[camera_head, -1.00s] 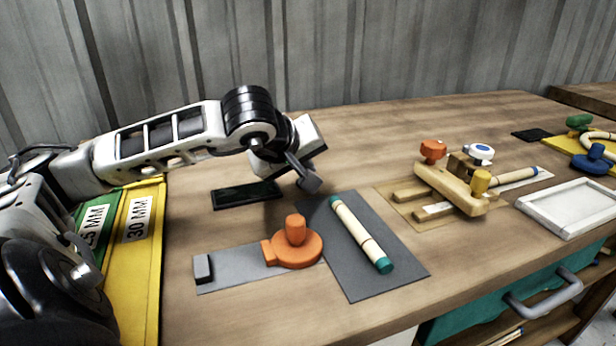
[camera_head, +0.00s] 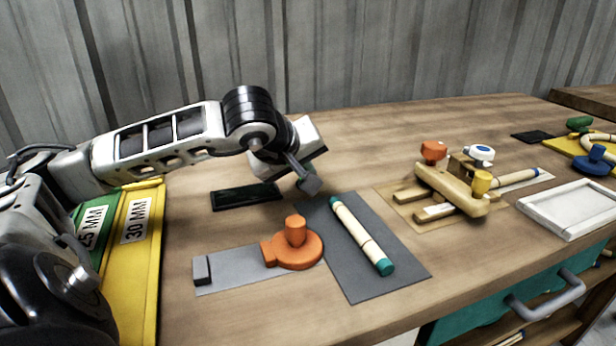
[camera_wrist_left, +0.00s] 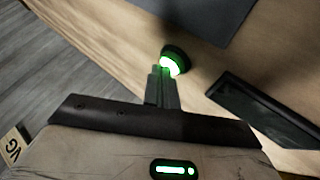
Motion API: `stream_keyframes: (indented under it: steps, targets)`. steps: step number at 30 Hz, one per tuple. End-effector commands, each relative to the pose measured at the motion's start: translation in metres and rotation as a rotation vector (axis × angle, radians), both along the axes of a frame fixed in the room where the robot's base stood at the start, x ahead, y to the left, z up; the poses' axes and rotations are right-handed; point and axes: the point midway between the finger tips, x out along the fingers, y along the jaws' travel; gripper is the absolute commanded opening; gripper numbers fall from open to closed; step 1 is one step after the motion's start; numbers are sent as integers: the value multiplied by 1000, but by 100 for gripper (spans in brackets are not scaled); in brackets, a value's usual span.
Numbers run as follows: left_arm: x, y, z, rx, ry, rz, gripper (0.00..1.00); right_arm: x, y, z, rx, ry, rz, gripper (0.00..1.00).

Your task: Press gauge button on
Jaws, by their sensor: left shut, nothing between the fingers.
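The button (camera_wrist_left: 174,60) is a round dark knob with a bright green glowing ring in the left wrist view. A dark rectangular panel (camera_head: 245,196) lies flat on the table to the left of the button. It also shows at the right of the left wrist view (camera_wrist_left: 265,112). My right gripper is out of view.
An orange knobbed piece (camera_head: 295,246) on a grey strip and a cream rod with green ends (camera_head: 361,236) on a grey mat lie in front. A wooden clamp jig (camera_head: 450,188) and white tray (camera_head: 570,208) stand right. Yellow bin (camera_head: 137,262) at left.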

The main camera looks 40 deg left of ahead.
Motion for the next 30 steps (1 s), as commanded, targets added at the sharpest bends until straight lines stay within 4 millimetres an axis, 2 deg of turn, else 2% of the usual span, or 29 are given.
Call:
stream_keyframes:
  steps: [8,24,30]
  targets:
    - [0,0,9,1,-3,1,0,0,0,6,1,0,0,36]
    - [0,0,61,1,-3,1,0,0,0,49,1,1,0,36]
    - [0,0,61,1,-2,1,0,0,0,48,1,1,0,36]
